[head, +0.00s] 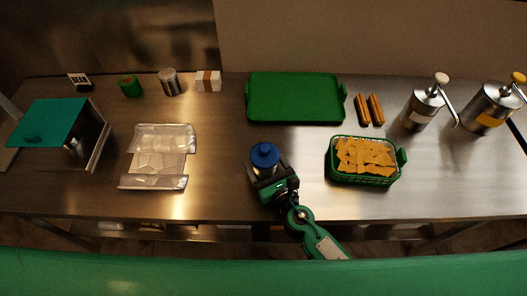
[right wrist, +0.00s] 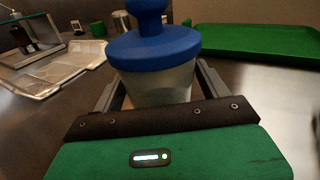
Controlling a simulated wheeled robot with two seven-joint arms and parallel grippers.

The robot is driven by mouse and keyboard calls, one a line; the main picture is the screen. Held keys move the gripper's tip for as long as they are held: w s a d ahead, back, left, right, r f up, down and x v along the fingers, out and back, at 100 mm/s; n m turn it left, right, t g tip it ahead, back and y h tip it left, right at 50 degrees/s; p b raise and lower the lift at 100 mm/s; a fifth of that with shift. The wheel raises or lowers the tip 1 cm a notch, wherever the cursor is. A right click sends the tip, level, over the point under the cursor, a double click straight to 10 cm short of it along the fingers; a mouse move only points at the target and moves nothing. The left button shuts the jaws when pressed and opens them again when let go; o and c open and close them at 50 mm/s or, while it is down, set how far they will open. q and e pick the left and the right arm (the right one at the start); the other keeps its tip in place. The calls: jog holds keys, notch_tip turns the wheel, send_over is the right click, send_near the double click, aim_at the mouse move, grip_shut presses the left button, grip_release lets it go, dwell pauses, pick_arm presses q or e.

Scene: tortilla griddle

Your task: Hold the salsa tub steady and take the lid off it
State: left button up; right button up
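The salsa tub (right wrist: 157,88) is a pale, translucent cup standing upright on the steel counter. Its blue lid (head: 264,154), with a knob on top, is seated on the tub; the lid also shows large in the right wrist view (right wrist: 153,48). My right gripper (head: 266,172) is low at the counter's front half, with one finger on each side of the tub below the lid. The fingers appear to press on the tub's sides; the lid's rim hides part of the contact. My left gripper is not in view.
A green tray (head: 295,97) lies behind the tub. A green basket of chips (head: 334,172) stands to the right, and a clear tray (head: 180,137) lies to the left. Two crank-handled bean dispensers (head: 421,108) stand far right. Counter around the tub is clear.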

jog(key=shift+f, duration=0.25)
dwell(0.6)
jog(key=shift+r, duration=0.25)
jog(key=shift+c, duration=0.3)
jog(key=c, duration=0.7)
dwell(0.5)
